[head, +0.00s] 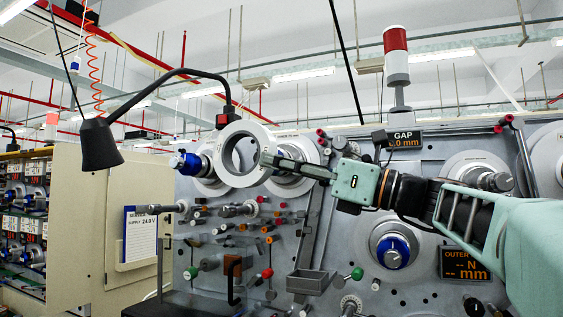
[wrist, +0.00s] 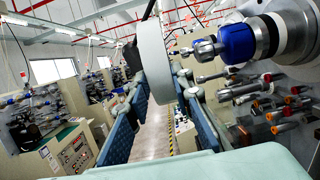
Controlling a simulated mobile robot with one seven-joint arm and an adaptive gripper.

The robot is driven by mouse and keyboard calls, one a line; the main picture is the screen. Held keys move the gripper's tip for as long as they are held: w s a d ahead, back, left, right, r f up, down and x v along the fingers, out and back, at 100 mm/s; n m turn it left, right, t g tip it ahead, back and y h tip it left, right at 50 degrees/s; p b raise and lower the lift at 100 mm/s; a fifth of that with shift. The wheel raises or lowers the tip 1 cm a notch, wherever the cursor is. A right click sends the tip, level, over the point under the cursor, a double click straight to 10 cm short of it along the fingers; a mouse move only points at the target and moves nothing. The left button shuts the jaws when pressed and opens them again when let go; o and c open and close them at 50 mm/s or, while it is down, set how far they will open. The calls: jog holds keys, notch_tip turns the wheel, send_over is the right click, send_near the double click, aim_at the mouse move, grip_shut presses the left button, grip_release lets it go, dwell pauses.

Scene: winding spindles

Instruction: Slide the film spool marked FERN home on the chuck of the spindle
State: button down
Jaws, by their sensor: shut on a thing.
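A pale ring-shaped film spool (head: 228,167) is held up in the head view, with its open bore facing the camera. No FERN mark can be read on it. My gripper (head: 268,160) is shut on the spool's right rim. In the wrist view the spool (wrist: 153,62) shows edge-on between the fingers of my gripper (wrist: 158,75). A spindle chuck with a blue collar (head: 190,163) stands left of the spool in the head view. A blue-collared chuck (wrist: 238,40) shows right of the spool in the wrist view, apart from it.
Another blue-collared chuck (head: 393,252) sits lower right on the grey machine panel. Several rollers and coloured knobs stick out below the spool. A black lamp (head: 100,145) on a bent arm hangs at left. A GAP display (head: 405,139) and a red-white beacon (head: 396,55) stand above my arm.

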jog(key=w+d+p, duration=0.2)
jog(key=w+p, duration=0.2)
jog(key=w, duration=0.3)
jog(key=w+d+p, duration=0.3)
jog(key=w, duration=0.3)
jog(key=shift+w+d+p, duration=0.3)
jog(key=shift+w+p, duration=0.05)
jog(key=shift+p, duration=0.05)
dwell(1.4)
dwell(0.3)
jog(key=c, duration=1.6)
grip_release()
jog(key=shift+d, duration=0.1)
jog(key=v, duration=0.7)
jog(key=shift+s+d, duration=0.1)
jog(key=shift+d, duration=0.05)
